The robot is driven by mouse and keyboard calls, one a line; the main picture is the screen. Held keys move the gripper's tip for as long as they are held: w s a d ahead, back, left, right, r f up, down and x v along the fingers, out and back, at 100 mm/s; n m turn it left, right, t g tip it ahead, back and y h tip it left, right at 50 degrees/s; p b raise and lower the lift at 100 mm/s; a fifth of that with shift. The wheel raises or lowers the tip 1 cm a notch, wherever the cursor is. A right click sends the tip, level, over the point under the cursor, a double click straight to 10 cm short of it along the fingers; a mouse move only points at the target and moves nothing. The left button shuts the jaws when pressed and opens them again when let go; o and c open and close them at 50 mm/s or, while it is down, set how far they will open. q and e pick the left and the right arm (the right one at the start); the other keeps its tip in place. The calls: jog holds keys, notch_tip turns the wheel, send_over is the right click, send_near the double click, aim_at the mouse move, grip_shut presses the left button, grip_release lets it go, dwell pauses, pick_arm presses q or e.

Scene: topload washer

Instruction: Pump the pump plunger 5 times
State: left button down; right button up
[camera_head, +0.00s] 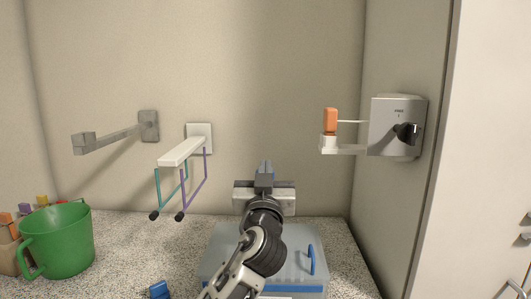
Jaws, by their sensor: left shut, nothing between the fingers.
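My left gripper (265,171) is near the middle of the head view, with its arm coming up from the bottom. Its fingers are shut together, with nothing seen between them. It shows in front of the back wall and above the translucent blue box (222,255) on the counter. I cannot tell for certain which thing is the pump plunger. My right gripper is not in view.
A white bar with hanging frames (181,152) and a grey bracket (110,137) stick out from the back wall. A green bucket (62,245) stands at the left on the speckled counter (130,245). A small blue piece (159,289) lies at the front.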

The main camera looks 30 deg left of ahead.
pick_arm(q)
jog(key=shift+f, duration=0.25)
notch_tip(320, 180, up, 5)
jog(key=p, duration=0.4)
jog(key=b+v, duration=0.4)
jog(key=v, duration=0.6)
jog(key=shift+f, duration=0.25)
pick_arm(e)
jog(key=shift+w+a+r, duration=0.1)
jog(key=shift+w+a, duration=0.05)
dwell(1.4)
